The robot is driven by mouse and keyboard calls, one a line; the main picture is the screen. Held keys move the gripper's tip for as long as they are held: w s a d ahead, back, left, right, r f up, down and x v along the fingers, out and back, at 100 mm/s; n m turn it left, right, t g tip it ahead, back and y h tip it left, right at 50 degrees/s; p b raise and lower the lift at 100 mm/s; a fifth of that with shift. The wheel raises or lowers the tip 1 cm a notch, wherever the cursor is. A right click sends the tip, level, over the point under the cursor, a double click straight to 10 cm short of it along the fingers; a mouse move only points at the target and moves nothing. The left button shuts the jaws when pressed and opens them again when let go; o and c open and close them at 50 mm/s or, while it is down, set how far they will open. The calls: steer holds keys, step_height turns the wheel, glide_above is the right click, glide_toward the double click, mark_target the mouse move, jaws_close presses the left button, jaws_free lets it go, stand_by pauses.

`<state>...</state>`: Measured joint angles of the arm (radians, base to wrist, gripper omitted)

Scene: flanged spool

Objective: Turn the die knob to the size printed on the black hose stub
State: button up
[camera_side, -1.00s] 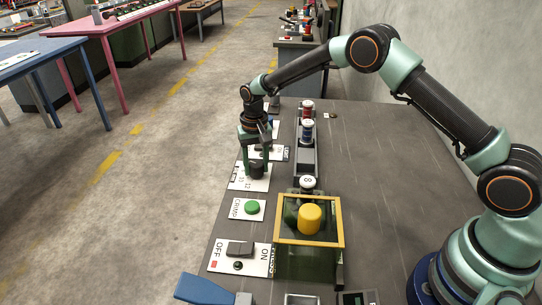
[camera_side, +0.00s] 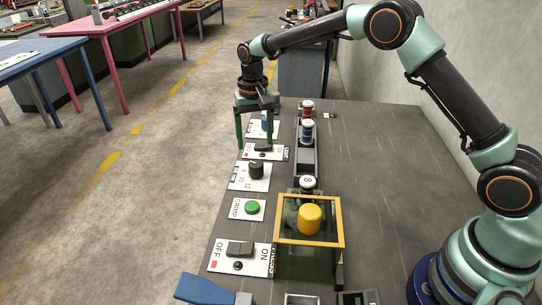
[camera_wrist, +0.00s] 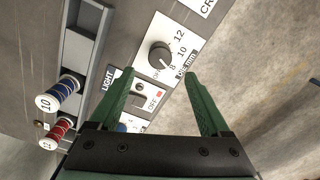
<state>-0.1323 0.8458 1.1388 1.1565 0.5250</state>
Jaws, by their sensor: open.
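The dark round die knob (camera_side: 256,170) stands on a white plate marked 8, 10 and 12. It also shows in the wrist view (camera_wrist: 160,56), with its lower right side toward the 8; its exact pointer setting is hard to read. My gripper (camera_wrist: 160,74) is open and empty, raised above the panel, with its fingers apart and clear of the knob. In the side view my gripper (camera_side: 258,138) is over the plates beyond the knob. The black hose stub (camera_side: 308,185) sits in the rack behind the yellow-framed box, its white end showing what looks like a sideways 8.
A LIGHT switch plate (camera_wrist: 145,97) lies beside the die plate. A green CRIMP button (camera_side: 252,208), an ON/OFF switch (camera_side: 240,249) and a yellow-framed box (camera_side: 341,225) are nearer. The table's right side is clear.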

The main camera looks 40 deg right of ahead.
steer(key=shift+r, duration=1.55)
steer(key=shift+r, duration=0.1)
steer(key=s+d+r+n+t, duration=0.2)
steer(key=s+d+r+t, duration=0.15)
steer(key=s+r, duration=0.8)
steer(key=s+d+n+t, duration=0.2)
steer(key=s+d, duration=0.1)
steer(key=s, duration=1)
steer(key=shift+d+n, duration=0.3)
steer(key=shift+c, duration=0.4)
